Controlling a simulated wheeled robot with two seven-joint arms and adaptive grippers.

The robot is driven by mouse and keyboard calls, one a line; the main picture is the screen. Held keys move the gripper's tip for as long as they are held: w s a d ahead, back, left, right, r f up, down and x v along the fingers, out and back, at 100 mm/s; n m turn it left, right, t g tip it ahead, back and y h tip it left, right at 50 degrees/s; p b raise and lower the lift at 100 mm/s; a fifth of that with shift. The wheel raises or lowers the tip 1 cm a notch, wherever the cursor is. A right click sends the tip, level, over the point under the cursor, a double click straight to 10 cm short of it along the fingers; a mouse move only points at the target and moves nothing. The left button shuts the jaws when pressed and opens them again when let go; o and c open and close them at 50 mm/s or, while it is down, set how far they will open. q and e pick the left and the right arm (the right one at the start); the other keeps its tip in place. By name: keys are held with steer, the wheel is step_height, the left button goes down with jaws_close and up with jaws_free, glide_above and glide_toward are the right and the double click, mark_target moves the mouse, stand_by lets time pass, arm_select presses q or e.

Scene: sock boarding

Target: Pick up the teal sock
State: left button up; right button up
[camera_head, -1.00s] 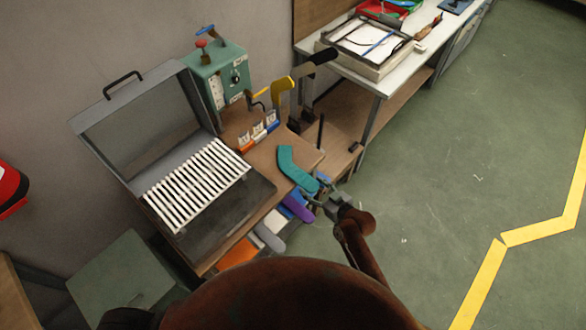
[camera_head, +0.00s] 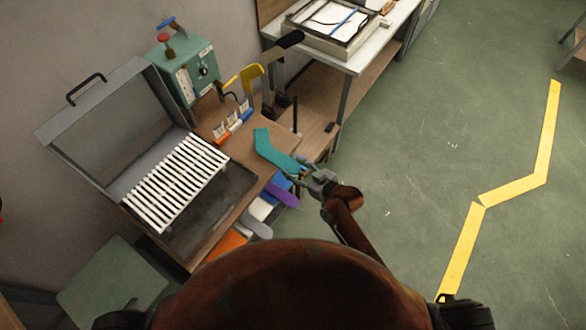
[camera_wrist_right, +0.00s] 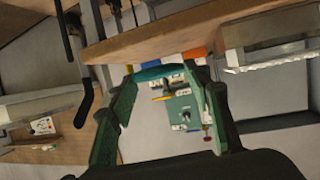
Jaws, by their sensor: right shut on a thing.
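The teal sock (camera_head: 275,151) is a flat, bent shape by the right edge of the brown bench in the head view. My right gripper (camera_head: 304,168) is shut on its lower right end. The sock's other end points up and left, away from the gripper. In the right wrist view, a teal strip of the sock (camera_wrist_right: 160,70) spans between the fingertips. Whether the sock touches the bench is hard to tell. My left gripper is not in view.
A purple sock shape (camera_head: 283,194) sticks out below the bench edge. A slatted white rack (camera_head: 177,182) lies in an open grey press (camera_head: 108,122). A green control box (camera_head: 185,72) stands behind. Open floor (camera_head: 420,150) lies to the right.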

steer(key=s+d+r+p, duration=0.1)
steer(key=s+d+r, duration=0.3)
steer(key=s+r, duration=0.4)
steer(key=s, duration=0.3)
steer(key=shift+s+d, duration=0.25)
steer(key=shift+s, duration=0.1)
